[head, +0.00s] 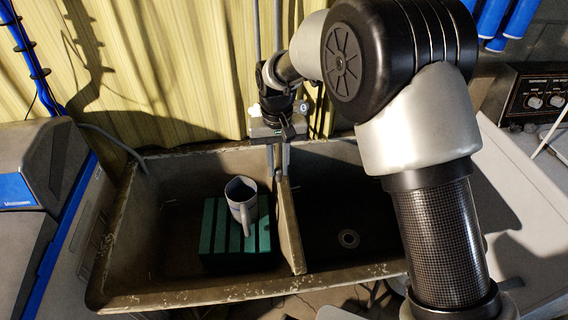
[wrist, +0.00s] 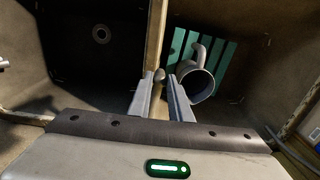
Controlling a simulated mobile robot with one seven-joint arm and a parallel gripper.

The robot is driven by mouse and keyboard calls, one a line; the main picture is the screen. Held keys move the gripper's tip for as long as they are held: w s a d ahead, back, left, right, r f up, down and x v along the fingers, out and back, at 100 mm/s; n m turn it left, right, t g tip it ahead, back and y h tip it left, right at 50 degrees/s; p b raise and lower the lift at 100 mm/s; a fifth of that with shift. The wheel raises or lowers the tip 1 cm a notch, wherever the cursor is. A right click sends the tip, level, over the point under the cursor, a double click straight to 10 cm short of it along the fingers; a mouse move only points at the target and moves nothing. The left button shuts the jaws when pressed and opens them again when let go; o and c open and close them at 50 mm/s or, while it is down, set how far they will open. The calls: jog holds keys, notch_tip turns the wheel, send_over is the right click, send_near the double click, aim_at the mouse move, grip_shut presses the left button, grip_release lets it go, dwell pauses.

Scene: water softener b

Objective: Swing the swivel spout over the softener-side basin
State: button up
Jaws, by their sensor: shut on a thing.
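My gripper (head: 278,165) is above the back end of the sink divider. In the wrist view, its two grey fingers (wrist: 160,92) are shut on the swivel spout (wrist: 158,103), a thin dull metal tube with a rounded tip. The spout lies roughly along the divider (head: 291,235), which separates the two basins. My gripper hides most of the spout in the head view. The softener-side basin (head: 160,225) is on the left in the head view and on the right in the wrist view. The grey softener (head: 35,190) with blue trim stands left of the sink.
The other basin (head: 325,245) looks empty, with a round drain. A yellow curtain hangs behind.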

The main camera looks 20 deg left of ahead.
jog(key=shift+o, duration=0.2)
jog(key=shift+s+a, duration=0.3)
jog(key=shift+a, duration=0.5)
jog(key=shift+s+a, duration=0.25)
jog(key=shift+a, duration=0.5)
jog(key=shift+a+p, duration=0.1)
jog(key=shift+p, duration=0.2)
jog(key=shift+a, duration=0.8)
jog(key=shift+o, duration=0.4)
jog(key=shift+a+r+p, duration=0.1)
jog(key=shift+a+p, duration=0.65)
jog(key=shift+a, duration=0.9)
